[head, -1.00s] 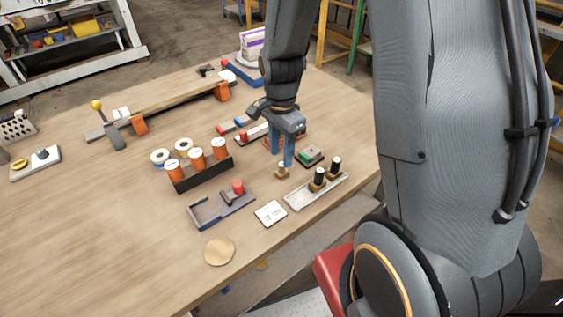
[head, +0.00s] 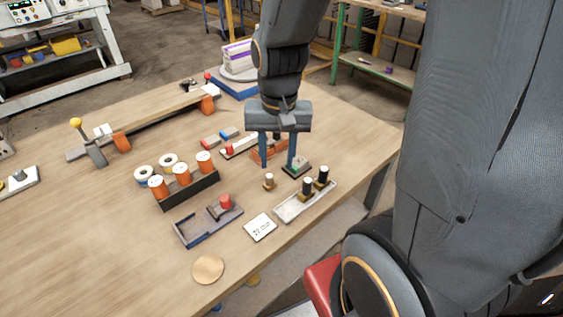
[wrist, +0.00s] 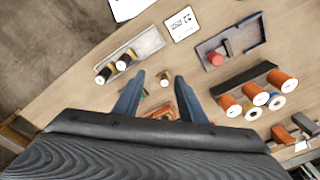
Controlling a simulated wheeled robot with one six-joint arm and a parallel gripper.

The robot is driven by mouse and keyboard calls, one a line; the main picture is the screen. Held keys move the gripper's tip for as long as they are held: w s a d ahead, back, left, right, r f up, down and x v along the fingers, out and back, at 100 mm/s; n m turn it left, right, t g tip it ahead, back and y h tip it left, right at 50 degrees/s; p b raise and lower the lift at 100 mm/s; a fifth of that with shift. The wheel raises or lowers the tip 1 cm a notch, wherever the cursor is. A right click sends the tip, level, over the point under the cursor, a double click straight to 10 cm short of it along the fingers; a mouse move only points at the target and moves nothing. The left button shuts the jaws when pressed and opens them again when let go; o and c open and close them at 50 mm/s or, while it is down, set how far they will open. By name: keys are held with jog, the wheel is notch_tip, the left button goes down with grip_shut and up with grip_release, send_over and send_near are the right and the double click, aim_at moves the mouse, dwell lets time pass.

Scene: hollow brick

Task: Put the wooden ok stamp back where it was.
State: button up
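A small wooden stamp (head: 269,182) with a pale top stands upright on the table, left of a pale tray (head: 290,213). The tray holds two black-handled stamps (head: 315,184) at its far right part; its near left part is bare. My gripper (head: 278,167) is open and empty, its two blue fingers spread just behind and above the lone stamp. In the wrist view the lone stamp (wrist: 164,82) shows between the fingertips, apart from both. No lettering on the stamp can be read.
A green-topped pad (head: 297,168) lies close by the right finger. A white card (head: 261,227) lies left of the tray. A blue holder (head: 190,232), a black rack (head: 188,190) with orange spools and a round wooden disc (head: 208,269) are farther left. The front left table is clear.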

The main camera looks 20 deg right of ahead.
jog(key=s+n, duration=0.1)
jog(key=n, duration=0.1)
jog(key=s+n, duration=0.2)
jog(key=shift+r, duration=0.15)
